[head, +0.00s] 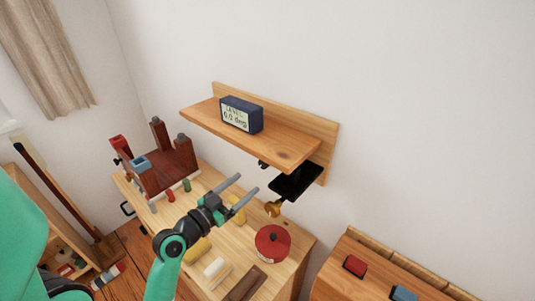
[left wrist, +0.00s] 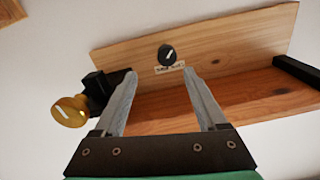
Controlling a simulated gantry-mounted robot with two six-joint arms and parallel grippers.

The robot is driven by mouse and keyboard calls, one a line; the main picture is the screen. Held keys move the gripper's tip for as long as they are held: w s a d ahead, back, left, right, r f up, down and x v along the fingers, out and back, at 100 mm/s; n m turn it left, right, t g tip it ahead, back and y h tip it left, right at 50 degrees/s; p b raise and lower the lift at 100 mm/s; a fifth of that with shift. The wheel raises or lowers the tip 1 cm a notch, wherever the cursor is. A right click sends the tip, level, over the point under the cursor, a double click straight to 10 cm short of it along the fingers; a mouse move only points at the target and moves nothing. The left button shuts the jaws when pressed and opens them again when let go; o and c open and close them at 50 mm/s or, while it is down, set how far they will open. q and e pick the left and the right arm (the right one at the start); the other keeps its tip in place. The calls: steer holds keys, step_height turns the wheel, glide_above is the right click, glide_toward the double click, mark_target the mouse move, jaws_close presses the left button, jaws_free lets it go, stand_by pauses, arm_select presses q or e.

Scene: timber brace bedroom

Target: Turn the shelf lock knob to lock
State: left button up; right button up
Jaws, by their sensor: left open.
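A dark round knob (left wrist: 167,54) with a pale pointer line sits on the wooden back board of the shelf in the left wrist view. A small label (left wrist: 170,70) lies against it; its text is too small to read surely. My left gripper (head: 248,184) is open and empty below the wall shelf (head: 265,137). In the left wrist view its two fingers (left wrist: 160,76) point toward the dark knob, one on each side of it in the picture, apart from it. A brass knob (left wrist: 70,110) on a black bracket is left of the fingers. My right gripper is not in view.
A digital display (head: 241,114) stands on the shelf. A black bracket (head: 296,181) hangs under its right end, with the brass knob (head: 273,208) below. The bench below holds a dark red wooden stand (head: 165,170), a round red object (head: 272,243) and several small blocks.

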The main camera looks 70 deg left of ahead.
mark_target(262, 165)
arm_select(q)
steer(key=shift+m, duration=0.4)
steer(key=x, duration=0.3)
steer(key=p+x, duration=0.1)
steer(key=x, duration=0.3)
steer(key=a+x, duration=0.1)
steer(key=x, duration=0.2)
steer(key=shift+s+a+r, duration=0.1)
steer(key=shift+a+r, duration=0.1)
steer(key=shift+r, duration=0.1)
jaws_close()
